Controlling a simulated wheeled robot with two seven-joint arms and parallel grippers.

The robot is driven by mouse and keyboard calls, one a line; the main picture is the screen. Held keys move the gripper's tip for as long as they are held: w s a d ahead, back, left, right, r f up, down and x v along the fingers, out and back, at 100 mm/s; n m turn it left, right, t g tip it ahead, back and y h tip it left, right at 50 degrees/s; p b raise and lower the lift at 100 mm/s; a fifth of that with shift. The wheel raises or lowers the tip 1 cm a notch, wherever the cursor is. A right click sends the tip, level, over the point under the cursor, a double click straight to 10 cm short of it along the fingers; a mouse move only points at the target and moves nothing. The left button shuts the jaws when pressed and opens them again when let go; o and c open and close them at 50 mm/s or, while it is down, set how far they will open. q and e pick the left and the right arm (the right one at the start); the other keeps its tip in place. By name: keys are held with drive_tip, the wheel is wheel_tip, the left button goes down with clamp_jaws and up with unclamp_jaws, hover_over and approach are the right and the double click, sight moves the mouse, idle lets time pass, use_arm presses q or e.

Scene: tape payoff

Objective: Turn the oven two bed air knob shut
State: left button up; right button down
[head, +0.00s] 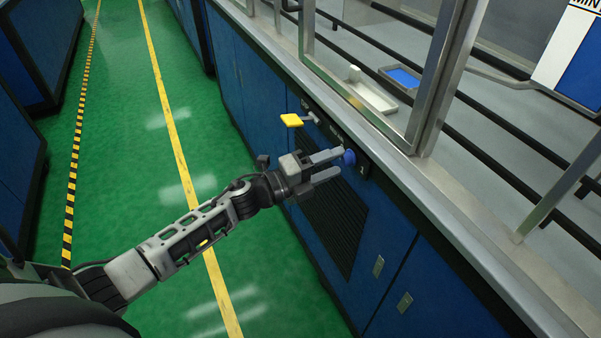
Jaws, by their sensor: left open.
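A small round blue knob (349,157) sticks out from the dark control strip along the top of the blue cabinet front. My left gripper (341,161) is open, with its two grey fingers pointing right at the knob. The upper fingertip overlaps the knob's left edge in the head view; I cannot tell whether it touches. The lower fingertip is just below and left of the knob. The white lettering by the knob is too small to read surely, so the oven number is unclear. My right gripper is out of view.
A yellow-ended handle (292,120) sticks out from the same strip, left of the knob. A dark vent grille (338,222) is below. Above are a steel ledge with a metal frame post (440,75), a white tray (372,96) and a blue tray (402,77). The green aisle floor (125,150) is clear.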

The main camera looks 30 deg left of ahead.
use_arm(q)
drive_tip(key=b+v, duration=0.1)
drive_tip(key=v, duration=1.4)
drive_tip(key=shift+s+f, duration=0.1)
